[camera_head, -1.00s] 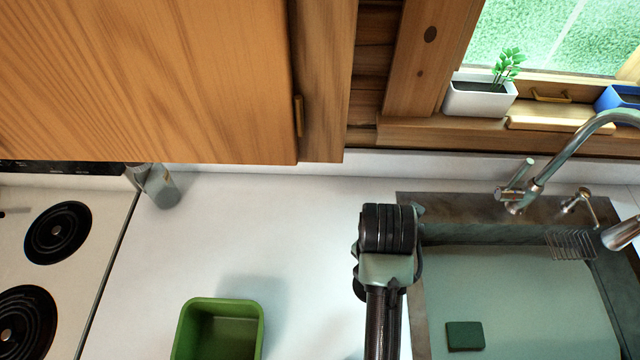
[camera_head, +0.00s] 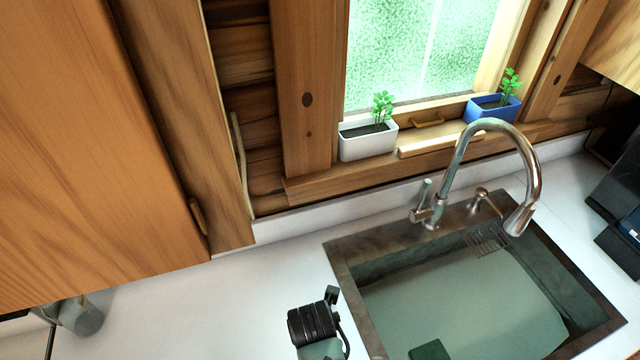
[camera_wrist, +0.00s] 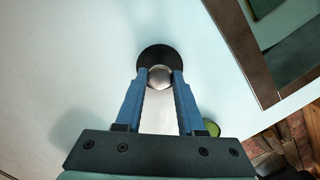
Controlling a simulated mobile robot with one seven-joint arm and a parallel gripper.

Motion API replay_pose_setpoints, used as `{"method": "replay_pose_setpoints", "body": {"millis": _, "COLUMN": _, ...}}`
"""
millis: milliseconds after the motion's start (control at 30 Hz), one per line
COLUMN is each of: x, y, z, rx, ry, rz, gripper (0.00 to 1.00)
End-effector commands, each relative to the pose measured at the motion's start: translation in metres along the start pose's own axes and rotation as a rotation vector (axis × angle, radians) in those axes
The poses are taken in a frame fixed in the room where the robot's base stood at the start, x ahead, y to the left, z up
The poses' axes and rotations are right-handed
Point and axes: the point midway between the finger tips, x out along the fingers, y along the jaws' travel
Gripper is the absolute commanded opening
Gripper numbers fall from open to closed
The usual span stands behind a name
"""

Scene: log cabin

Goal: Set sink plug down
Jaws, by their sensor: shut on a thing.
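The sink plug (camera_wrist: 160,53), a black disc with a silver knob, shows in the wrist view at the upper middle. My gripper (camera_wrist: 160,76) has its blue fingers closed on the knob. The plug is over the white counter (camera_wrist: 75,65), beside the sink; I cannot tell whether it touches the surface. In the head view the plug and fingers are out of sight, and only a dark part of my arm shows at the bottom, left of the sink (camera_head: 352,290).
The sink holds a dark green sponge (camera_head: 430,350) and has a curved metal faucet (camera_head: 530,165) behind it. Planters stand on the window sill, one white (camera_head: 366,143) and one blue (camera_head: 492,108). A wooden cabinet (camera_head: 90,150) hangs at left.

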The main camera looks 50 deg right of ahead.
Motion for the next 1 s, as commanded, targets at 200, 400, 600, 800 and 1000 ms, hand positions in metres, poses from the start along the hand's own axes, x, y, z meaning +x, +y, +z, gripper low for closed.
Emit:
{"method": "replay_pose_setpoints", "body": {"millis": 200, "x": 0.003, "y": 0.000, "z": 0.000, "rx": 0.000, "ry": 0.000, "rz": 0.000, "gripper": 0.00}}
{"method": "replay_pose_setpoints", "body": {"millis": 400, "x": 0.002, "y": 0.000, "z": 0.000, "rx": 0.001, "ry": 0.000, "rz": 0.000, "gripper": 0.68}}
{"method": "replay_pose_setpoints", "body": {"millis": 600, "x": 0.002, "y": 0.000, "z": 0.000, "rx": 0.000, "ry": 0.000, "rz": 0.000, "gripper": 0.68}}
{"method": "replay_pose_setpoints", "body": {"millis": 800, "x": -0.006, "y": 0.001, "z": 0.001, "rx": 0.000, "ry": -0.001, "rz": 0.001, "gripper": 0.68}}
{"method": "replay_pose_setpoints", "body": {"millis": 1000, "x": -0.038, "y": 0.001, "z": 0.001, "rx": -0.001, "ry": -0.004, "rz": 0.004, "gripper": 0.68}}
